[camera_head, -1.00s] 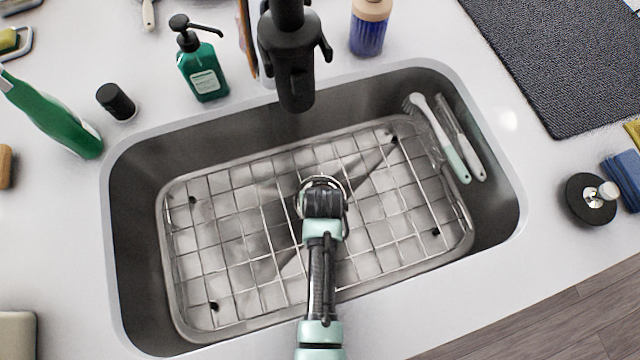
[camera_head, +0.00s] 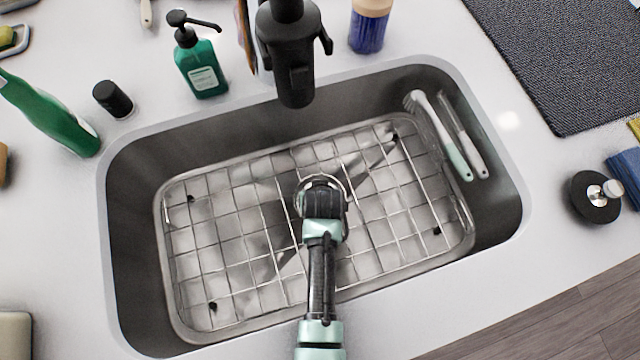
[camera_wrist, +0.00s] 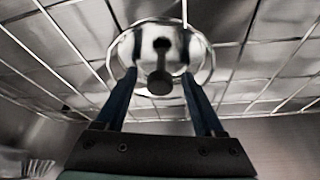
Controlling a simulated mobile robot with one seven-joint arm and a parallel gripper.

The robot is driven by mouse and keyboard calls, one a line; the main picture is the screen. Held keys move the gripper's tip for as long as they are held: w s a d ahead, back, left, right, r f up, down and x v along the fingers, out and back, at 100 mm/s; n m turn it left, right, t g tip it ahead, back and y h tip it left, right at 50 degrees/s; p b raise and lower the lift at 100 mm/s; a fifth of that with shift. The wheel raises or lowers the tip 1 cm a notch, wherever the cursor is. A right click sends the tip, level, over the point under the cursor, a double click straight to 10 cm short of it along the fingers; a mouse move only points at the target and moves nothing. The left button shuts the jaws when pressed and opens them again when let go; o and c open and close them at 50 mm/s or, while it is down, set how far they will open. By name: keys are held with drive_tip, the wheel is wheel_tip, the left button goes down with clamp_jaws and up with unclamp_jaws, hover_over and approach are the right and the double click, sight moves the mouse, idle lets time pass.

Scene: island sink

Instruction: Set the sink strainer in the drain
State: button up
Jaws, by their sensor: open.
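My gripper (camera_head: 323,190) reaches down into the sink basin (camera_head: 135,225), over the middle of the wire rack. In the wrist view my gripper (camera_wrist: 158,76) is open, with its two dark blue fingers apart. The sink strainer (camera_wrist: 196,52), a shiny round metal piece with a wide rim, lies beyond the fingertips. Its post and dark knob (camera_wrist: 159,84) show between the fingers, with space on both sides. In the head view a metal rim (camera_head: 343,183) shows around my gripper's end. The drain is covered, and I cannot tell whether the strainer sits fully in it.
The wire rack (camera_head: 235,175) covers the basin floor. The black faucet (camera_head: 292,60) hangs over the back edge. Brushes (camera_head: 450,135) stand in a holder at the right wall. A green soap bottle (camera_head: 201,70) and a black stopper (camera_head: 590,197) are on the counter.

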drive_tip(key=p+v, duration=0.2)
drive_tip(key=v, duration=1.1)
drive_tip(key=shift+w, duration=0.1)
